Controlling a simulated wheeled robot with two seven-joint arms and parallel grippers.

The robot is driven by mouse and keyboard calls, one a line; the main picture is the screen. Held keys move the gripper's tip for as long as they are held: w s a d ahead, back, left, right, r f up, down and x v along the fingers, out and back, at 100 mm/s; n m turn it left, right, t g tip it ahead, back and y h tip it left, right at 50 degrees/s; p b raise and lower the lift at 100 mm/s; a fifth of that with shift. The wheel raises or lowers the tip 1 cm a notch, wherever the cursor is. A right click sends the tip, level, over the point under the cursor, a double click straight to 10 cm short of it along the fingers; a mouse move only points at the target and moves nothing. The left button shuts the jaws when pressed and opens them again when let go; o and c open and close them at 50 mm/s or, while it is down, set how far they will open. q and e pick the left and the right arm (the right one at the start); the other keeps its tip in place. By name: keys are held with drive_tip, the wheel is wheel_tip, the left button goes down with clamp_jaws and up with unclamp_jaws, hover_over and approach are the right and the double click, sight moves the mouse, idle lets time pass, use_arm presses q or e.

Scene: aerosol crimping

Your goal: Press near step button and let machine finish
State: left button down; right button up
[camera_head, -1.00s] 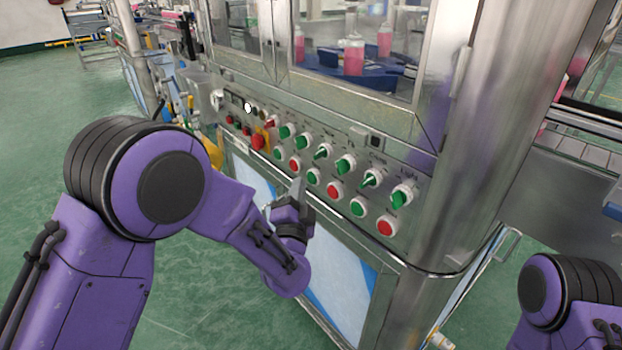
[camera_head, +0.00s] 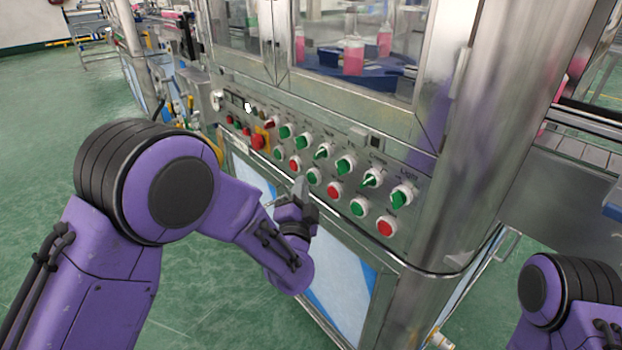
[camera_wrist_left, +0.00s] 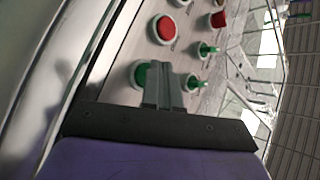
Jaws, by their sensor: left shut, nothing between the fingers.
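The machine's control panel (camera_head: 320,160) carries rows of green and red buttons and green rotary switches. My left gripper (camera_head: 300,187) is shut and empty, its fingertips close in front of the panel's lower row, near a green button (camera_head: 313,176). In the left wrist view the shut fingers (camera_wrist_left: 165,75) point at the panel, with a green button (camera_wrist_left: 140,75) partly hidden beside them and a red button (camera_wrist_left: 165,28) farther up. I cannot tell whether the fingertips touch a button. My right gripper is not in view; only part of my right arm shows at the lower right.
A thick steel post (camera_head: 490,130) stands right of the panel. Above the panel, windows show bottles with pink liquid (camera_head: 354,55) on a blue turntable (camera_head: 375,78). A red emergency-type button (camera_head: 258,142) sits at the panel's left. Green floor (camera_head: 60,110) is open at the left.

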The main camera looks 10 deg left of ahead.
use_arm(q)
drive_tip(key=shift+w+d, duration=0.25)
drive_tip(key=shift+w, duration=0.05)
idle(0.7)
drive_tip(key=shift+s, duration=0.1)
drive_tip(key=shift+s+a, duration=0.5)
drive_tip(key=shift+s, duration=0.05)
drive_tip(key=shift+s+a+p, duration=0.3)
drive_tip(key=shift+s+a, duration=0.5)
drive_tip(key=shift+s, duration=0.2)
drive_tip(key=shift+s+a+p, duration=0.25)
drive_tip(key=shift+s+a, duration=0.5)
drive_tip(key=shift+s, duration=0.2)
drive_tip(key=shift+d, duration=0.1)
